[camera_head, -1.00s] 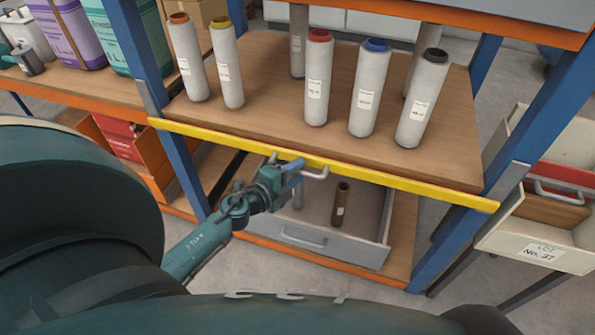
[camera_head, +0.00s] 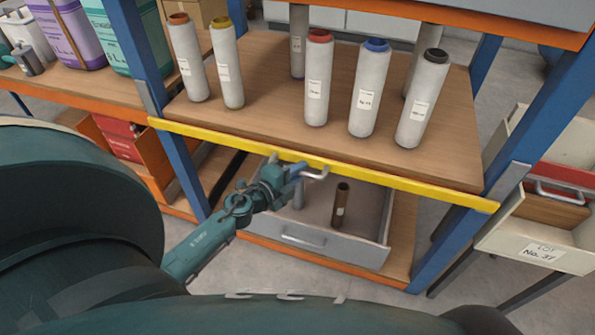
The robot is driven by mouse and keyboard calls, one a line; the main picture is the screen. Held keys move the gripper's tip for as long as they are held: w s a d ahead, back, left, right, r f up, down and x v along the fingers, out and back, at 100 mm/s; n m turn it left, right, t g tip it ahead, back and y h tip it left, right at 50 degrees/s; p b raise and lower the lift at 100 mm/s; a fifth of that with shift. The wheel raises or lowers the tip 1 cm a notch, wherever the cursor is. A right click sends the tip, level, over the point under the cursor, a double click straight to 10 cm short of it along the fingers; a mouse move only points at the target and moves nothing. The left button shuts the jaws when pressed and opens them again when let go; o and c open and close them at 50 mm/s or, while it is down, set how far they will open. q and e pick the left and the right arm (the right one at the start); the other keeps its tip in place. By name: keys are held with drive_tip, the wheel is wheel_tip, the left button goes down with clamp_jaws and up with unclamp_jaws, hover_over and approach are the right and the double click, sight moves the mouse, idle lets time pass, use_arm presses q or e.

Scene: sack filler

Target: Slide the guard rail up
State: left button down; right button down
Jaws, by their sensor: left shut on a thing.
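The yellow guard rail (camera_head: 400,181) runs across the front edge of the wooden shelf, between the two blue uprights, at about the height of the shelf board. A grey handle (camera_head: 318,173) sticks out from the rail's underside near its middle. My left gripper (camera_head: 294,171) is at this handle, just below the rail, shut on it; the fingers partly hide the handle. My right gripper is not in view.
Several white rolls with coloured caps, such as the blue-capped one (camera_head: 368,90), stand on the shelf (camera_head: 270,105) behind the rail. Below is an open grey drawer (camera_head: 320,243) with a brown tube (camera_head: 341,205). A cream drawer unit (camera_head: 540,235) stands at the right.

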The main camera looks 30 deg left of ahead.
sight(298, 156)
use_arm(q)
drive_tip(key=shift+r, duration=0.1)
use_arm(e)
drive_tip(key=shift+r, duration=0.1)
